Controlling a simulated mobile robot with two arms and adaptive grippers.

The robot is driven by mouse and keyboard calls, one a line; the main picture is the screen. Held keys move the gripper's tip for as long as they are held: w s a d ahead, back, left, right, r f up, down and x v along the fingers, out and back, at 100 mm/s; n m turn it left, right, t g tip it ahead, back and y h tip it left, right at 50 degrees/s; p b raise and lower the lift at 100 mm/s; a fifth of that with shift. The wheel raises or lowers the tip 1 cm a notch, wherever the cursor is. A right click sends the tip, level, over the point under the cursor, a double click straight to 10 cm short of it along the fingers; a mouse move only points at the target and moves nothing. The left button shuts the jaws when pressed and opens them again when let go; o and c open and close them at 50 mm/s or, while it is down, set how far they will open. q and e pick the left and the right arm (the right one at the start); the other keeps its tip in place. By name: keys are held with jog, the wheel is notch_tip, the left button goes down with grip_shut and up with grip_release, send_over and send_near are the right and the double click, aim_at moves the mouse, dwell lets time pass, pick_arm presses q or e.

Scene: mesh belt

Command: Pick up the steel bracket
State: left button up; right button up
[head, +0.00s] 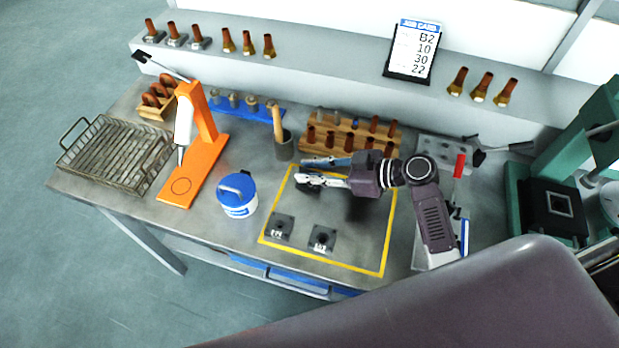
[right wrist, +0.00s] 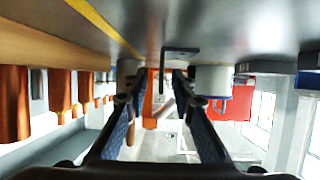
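The steel bracket (right wrist: 180,51) shows in the right wrist view as a small dark angled piece on the grey bench top, ahead of and between the fingertips. In the head view it is mostly hidden at my gripper; a dark patch by the fingertips may be part of it. My right gripper (head: 312,172) reaches in from the right, low over the yellow-outlined area. My left gripper is in neither view.
A wooden rack (head: 350,136) of copper-coloured parts stands just behind the gripper. A blue-and-white tub (head: 237,196), an orange stand (head: 205,150) and a wire basket (head: 110,152) are to the left. Two dark blocks (head: 322,238) sit in front, inside the yellow outline.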

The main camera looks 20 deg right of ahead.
jog(key=shift+c, duration=0.4)
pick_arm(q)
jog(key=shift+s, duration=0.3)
pick_arm(e)
grip_shut()
jog(key=shift+r, duration=0.1)
